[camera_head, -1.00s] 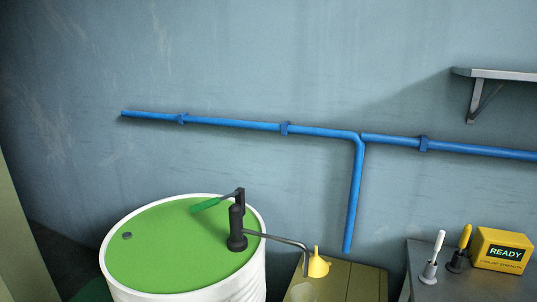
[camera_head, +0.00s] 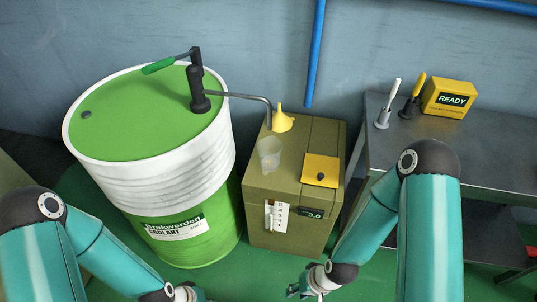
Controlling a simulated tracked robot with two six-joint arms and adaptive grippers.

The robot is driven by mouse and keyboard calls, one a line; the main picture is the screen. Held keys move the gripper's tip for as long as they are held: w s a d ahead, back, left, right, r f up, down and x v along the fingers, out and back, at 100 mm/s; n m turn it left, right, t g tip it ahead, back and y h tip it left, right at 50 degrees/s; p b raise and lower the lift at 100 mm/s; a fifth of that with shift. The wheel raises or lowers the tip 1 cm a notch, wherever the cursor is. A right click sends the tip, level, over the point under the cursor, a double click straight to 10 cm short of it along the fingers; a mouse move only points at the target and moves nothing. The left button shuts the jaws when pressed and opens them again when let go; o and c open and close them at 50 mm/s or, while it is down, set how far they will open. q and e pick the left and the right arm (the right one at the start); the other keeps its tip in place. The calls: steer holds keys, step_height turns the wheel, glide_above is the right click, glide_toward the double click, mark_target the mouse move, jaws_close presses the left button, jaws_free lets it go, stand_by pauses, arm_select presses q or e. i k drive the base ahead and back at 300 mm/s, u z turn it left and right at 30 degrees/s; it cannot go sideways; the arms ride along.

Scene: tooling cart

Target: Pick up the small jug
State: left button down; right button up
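The small jug (camera_head: 270,155) looks like a clear, pale container. It stands upright on the left part of the top of an olive box, below the end of the pump's spout. My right gripper (camera_head: 300,288) is at the bottom edge, in front of the box and well apart from the jug. It is small and partly cut off, so its opening cannot be told. My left gripper (camera_head: 192,294) barely shows at the bottom edge, below the drum, and its fingers are mostly out of frame. Nothing is seen held in either.
The green and white coolant drum (camera_head: 140,130) with a hand pump (camera_head: 198,90) stands left of the olive box (camera_head: 262,187). A yellow funnel (camera_head: 281,122) and yellow plate (camera_head: 321,169) are on the box. A grey cart (camera_head: 470,139) at right carries a yellow READY box (camera_head: 449,98).

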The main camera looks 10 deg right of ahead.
mark_target(269, 158)
steer(key=u, duration=0.3)
steer(key=i, duration=1)
steer(key=u, duration=0.05)
